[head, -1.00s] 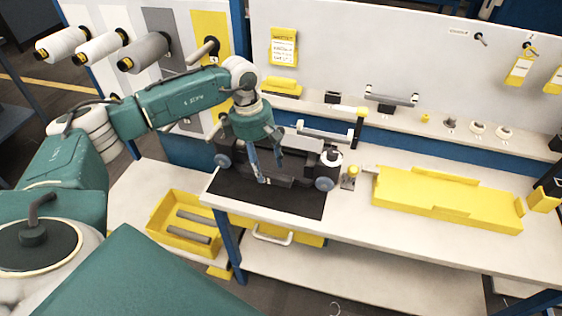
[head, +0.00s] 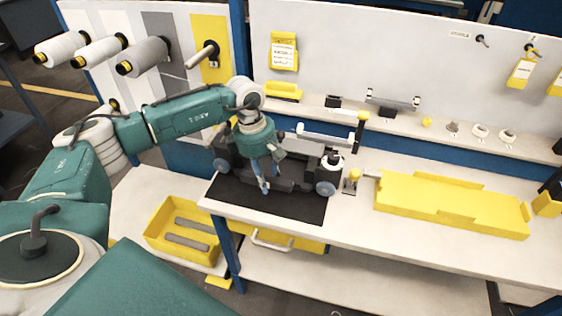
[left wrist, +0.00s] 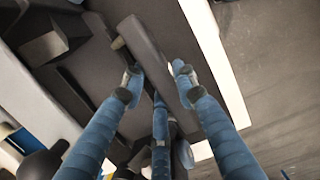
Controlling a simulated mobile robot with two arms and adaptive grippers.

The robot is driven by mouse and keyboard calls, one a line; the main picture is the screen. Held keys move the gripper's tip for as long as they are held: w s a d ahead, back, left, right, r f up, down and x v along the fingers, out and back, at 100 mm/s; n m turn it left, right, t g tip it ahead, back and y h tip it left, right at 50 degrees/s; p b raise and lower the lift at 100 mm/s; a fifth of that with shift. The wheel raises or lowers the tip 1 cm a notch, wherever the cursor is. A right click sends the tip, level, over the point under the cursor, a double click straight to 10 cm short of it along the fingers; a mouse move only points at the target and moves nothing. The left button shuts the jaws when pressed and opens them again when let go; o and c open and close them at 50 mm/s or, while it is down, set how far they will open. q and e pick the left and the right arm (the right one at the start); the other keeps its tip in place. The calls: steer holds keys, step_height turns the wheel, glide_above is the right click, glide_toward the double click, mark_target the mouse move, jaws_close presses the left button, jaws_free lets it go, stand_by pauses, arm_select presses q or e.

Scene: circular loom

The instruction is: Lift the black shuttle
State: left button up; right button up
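The black shuttle (head: 300,186) is a long dark body with grey-blue wheels at its ends, and it lies on the dark mat (head: 240,200) on the bench. My left gripper (head: 267,180) points down at the middle of the shuttle, and its fingers cover part of it. In the left wrist view, the blue fingers of my left gripper (left wrist: 159,78) stand apart on either side of a dark grey bar (left wrist: 150,48). The fingers look open, and I cannot tell whether any tip touches the bar. My right gripper is not in view.
A yellow tray (head: 450,202) lies on the bench to the right. A small yellow-topped post (head: 352,178) stands between it and the shuttle. A yellow bin (head: 165,212) with grey rods sits lower left. A shelf (head: 345,112) with small parts runs behind.

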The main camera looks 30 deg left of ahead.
arm_select(q)
steer(key=shift+w+r, duration=0.1)
steer(key=shift+r, duration=0.1)
jaws_close()
steer(key=shift+r, duration=0.2)
steer(key=shift+r+p, duration=0.3)
steer(key=shift+r, duration=0.05)
steer(key=shift+r+p, duration=0.75)
steer(key=shift+r, duration=0.95)
